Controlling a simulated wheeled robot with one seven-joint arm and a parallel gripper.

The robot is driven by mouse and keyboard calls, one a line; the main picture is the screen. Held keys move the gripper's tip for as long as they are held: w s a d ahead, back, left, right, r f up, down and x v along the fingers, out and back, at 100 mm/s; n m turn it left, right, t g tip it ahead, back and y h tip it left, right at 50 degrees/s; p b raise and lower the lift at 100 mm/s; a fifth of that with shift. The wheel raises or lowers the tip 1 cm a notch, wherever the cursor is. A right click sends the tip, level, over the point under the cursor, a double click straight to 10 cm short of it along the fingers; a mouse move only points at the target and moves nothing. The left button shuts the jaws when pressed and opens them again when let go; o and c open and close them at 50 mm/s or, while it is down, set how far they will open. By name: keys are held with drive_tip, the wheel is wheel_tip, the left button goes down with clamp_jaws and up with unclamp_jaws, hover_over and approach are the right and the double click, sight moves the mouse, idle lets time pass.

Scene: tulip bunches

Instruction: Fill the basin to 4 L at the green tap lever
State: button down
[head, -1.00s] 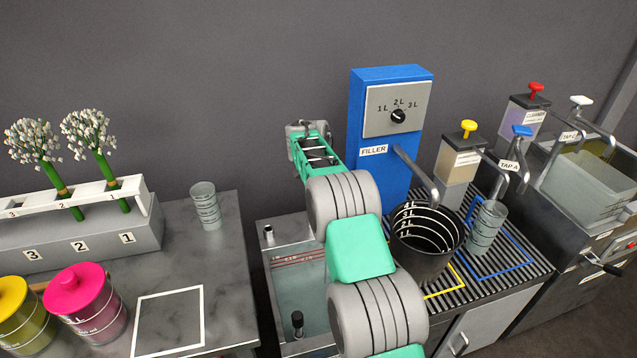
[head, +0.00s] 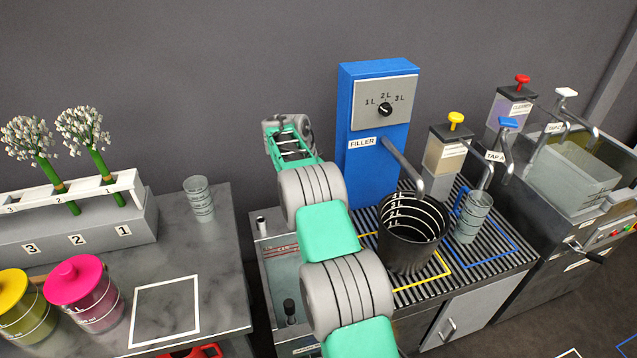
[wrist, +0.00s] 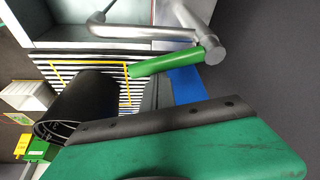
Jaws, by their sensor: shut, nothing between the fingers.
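The basin (head: 280,265) is a grey sink left of the blue filler, with red scale lines on its back wall. My arm covers its right side in the head view, and I cannot tell the water level. In the wrist view, the green tap lever (wrist: 165,63) is a thick green bar joined to a grey metal spout. The lever is hidden behind my arm in the head view. My gripper (wrist: 159,94) is shut and empty just below the lever in the wrist view. I cannot tell whether it touches the lever.
The blue filler (head: 372,150) stands behind a black bucket (head: 412,240) on a striped grate. A clear jug (head: 472,217) stands right of the bucket. A marble table (head: 225,290) at left carries a flower rack and lidded pots. Grey wall space behind is clear.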

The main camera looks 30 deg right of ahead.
drive_tip(key=p+v, duration=0.6)
drive_tip(key=v, duration=0.4)
drive_tip(key=shift+s, duration=0.15)
idle(6.8)
